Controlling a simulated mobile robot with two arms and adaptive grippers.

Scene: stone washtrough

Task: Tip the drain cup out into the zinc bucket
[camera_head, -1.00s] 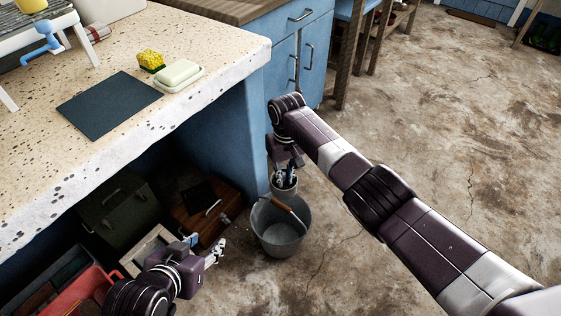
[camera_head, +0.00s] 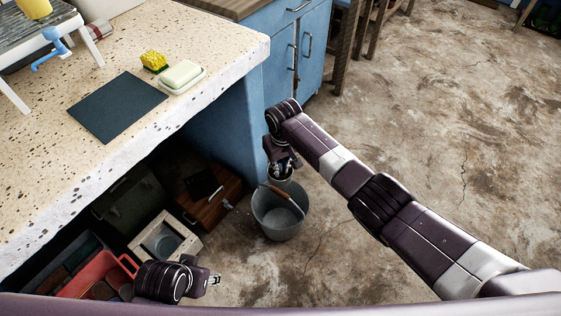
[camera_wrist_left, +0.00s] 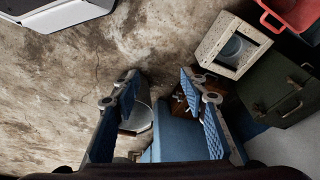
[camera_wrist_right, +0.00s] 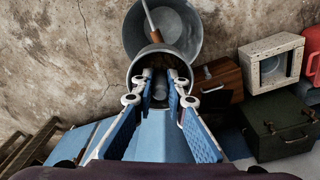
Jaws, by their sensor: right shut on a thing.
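The zinc bucket (camera_head: 270,222) stands upright on the floor beside the blue counter end, its wooden-gripped handle (camera_head: 279,195) lying across the rim; it also shows in the right wrist view (camera_wrist_right: 187,22). My right gripper (camera_head: 282,166) is shut on the grey drain cup (camera_head: 283,183). In the right wrist view the cup (camera_wrist_right: 133,68) sits at the fingertips, its mouth toward the camera and overlapping the bucket's near rim. Something dark shows inside it, not clear. My left gripper (camera_head: 213,280) is open and empty in the left wrist view (camera_wrist_left: 160,82), apart from the bucket.
Under the stone counter (camera_head: 190,110) stand a wooden box (camera_head: 222,211), a pale square block with a round opening (camera_head: 148,240), a green box (camera_head: 130,200) and a red crate (camera_head: 122,264). Open concrete floor (camera_head: 440,120) lies to the right.

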